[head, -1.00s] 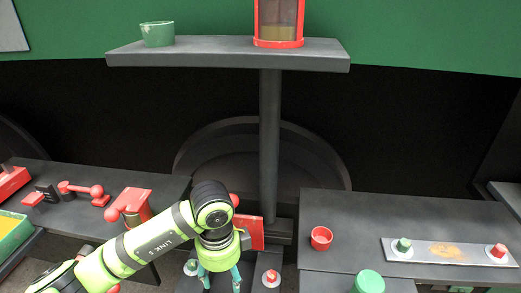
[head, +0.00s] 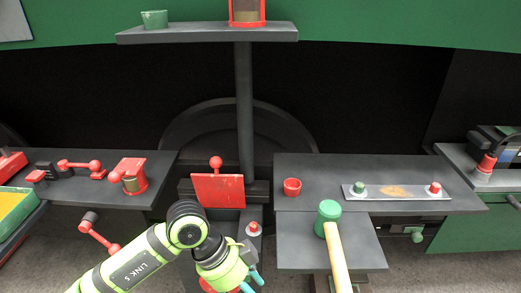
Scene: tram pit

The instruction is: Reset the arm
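My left arm comes in from the bottom left. Its black and lime-green wrist ends in a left gripper (head: 250,281) with teal fingers, low in the picture near the bottom edge. The fingers are partly cut off, so their gap is unclear. I see nothing held in them. The gripper is in front of and below a red plate (head: 218,190), left of a hammer with green head (head: 329,212) and pale handle. A red button (head: 254,228) is just above the gripper. My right gripper is out of view.
The right bench holds a red cup (head: 292,187) and a metal strip (head: 395,193) with a green and a red button. The left bench carries a red vise-like device (head: 130,176) and red levers. A high shelf (head: 205,33) holds a green cup (head: 154,19) and a red lantern-like case (head: 247,12).

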